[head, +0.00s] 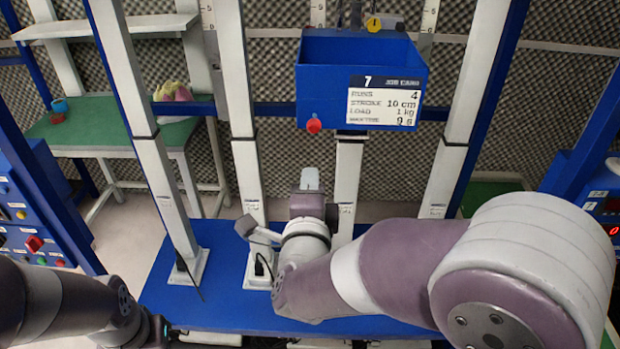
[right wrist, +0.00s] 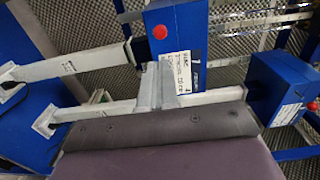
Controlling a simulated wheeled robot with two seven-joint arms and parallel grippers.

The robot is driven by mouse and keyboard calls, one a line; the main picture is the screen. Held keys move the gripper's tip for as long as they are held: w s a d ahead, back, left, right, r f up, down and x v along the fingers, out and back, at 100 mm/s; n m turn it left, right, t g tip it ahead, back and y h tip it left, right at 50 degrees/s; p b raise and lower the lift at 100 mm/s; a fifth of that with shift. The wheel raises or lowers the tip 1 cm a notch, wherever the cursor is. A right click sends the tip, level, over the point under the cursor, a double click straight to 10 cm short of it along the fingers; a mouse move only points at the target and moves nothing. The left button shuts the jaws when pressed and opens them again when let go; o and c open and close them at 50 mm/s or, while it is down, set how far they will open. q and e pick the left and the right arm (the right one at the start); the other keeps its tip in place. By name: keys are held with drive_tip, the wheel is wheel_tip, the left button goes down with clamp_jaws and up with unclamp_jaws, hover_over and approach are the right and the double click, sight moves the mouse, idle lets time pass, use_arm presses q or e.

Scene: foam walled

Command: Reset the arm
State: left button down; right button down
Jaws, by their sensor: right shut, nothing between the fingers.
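My right arm (head: 390,262) reaches in from the right across the blue base of the rig. Its gripper (head: 310,178) points away from me, just below the blue box and between the white posts. In the right wrist view the two grey fingers (right wrist: 157,84) are together, with nothing between them. The blue box's red button (right wrist: 160,32) and label lie beyond them in that view. My left arm (head: 75,305) shows at the lower left of the head view. Its gripper cannot be made out there.
The blue box (head: 325,62) with a job card and red button (head: 314,125) hangs among several white posts (head: 170,180). A blue base plate (head: 225,285) lies below. A green table (head: 95,132) stands behind left; a control panel (head: 35,215) is at left.

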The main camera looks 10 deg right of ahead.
drive_tip(key=s+a+f+n+g+y, duration=0.45)
drive_tip(key=f+n, duration=0.25)
drive_tip(key=n, duration=0.2)
drive_tip(key=s+a+f+n+g+y, duration=0.3)
drive_tip(key=f+n+g, duration=0.35)
drive_tip(key=n, duration=0.25)
drive_tip(key=s+d+f+n+g+h+p, duration=0.1)
drive_tip(key=s+d+g, duration=0.1)
drive_tip(key=d, duration=0.4)
drive_tip(key=s+d+f+n+g+h+p, duration=0.1)
drive_tip(key=s+d+f+n+g, duration=0.1)
drive_tip(key=s+d, duration=0.3)
drive_tip(key=d+g, duration=0.1)
drive_tip(key=d, duration=0.1)
drive_tip(key=shift+s+d+n, duration=0.25)
drive_tip(key=shift+d+n, duration=0.05)
drive_tip(key=shift+f+h, duration=0.1)
drive_tip(key=shift+h, duration=0.15)
